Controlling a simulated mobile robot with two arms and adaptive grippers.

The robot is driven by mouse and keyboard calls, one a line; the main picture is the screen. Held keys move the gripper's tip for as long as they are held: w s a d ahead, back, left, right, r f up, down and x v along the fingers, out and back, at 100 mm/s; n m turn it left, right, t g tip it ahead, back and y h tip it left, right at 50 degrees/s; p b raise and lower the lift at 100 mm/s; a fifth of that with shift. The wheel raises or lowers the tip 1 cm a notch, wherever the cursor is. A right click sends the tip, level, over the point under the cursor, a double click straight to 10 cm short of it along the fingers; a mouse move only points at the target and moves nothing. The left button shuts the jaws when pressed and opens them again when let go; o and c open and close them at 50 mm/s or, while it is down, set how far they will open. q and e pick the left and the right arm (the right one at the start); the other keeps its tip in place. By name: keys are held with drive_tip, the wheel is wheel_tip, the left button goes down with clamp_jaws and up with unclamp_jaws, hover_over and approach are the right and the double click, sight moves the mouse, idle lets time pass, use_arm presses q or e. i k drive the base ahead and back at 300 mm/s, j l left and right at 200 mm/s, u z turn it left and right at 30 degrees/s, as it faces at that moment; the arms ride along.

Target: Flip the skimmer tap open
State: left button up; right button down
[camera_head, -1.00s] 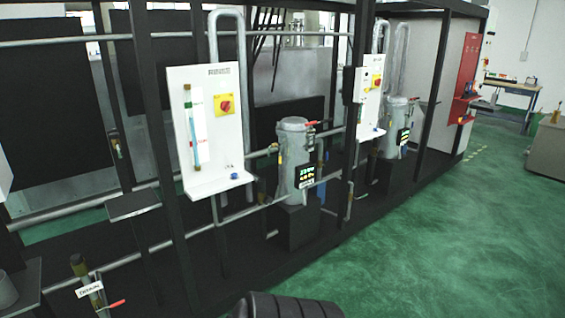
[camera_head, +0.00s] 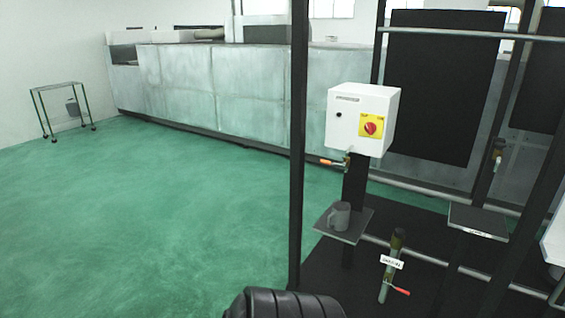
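A small tap with an orange handle (camera_head: 331,162) and brass-coloured body sits below a white control box (camera_head: 362,118). Its handle points left, roughly level. Lower down, a pipe valve with a red lever (camera_head: 397,289) stands beside a short upright pipe bearing a white label (camera_head: 391,262). Another small brass-coloured tap (camera_head: 498,150) is on a post at the right. I cannot read a label that names any of these the skimmer tap. Neither of my grippers is in view.
A grey jug (camera_head: 339,215) stands on a small shelf (camera_head: 349,232) under the orange-handled tap. An empty shelf (camera_head: 478,220) is to its right. A black frame post (camera_head: 298,150) rises left of the box. Open green floor (camera_head: 150,220) lies to the left.

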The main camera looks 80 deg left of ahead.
sight(323, 161)
drive_tip(key=j+u, duration=0.15)
drive_tip(key=u, duration=0.3)
drive_tip(key=j+u, duration=0.1)
drive_tip(key=u, duration=0.3)
drive_tip(key=j+u, duration=0.15)
drive_tip(key=u, duration=0.3)
drive_tip(key=i+j+u, duration=0.1)
drive_tip(key=u, duration=0.3)
drive_tip(key=j+u, duration=0.1)
drive_tip(key=u, duration=0.35)
drive_tip(key=i+u, duration=0.1)
drive_tip(key=i+j, duration=0.05)
drive_tip(key=j, duration=0.05)
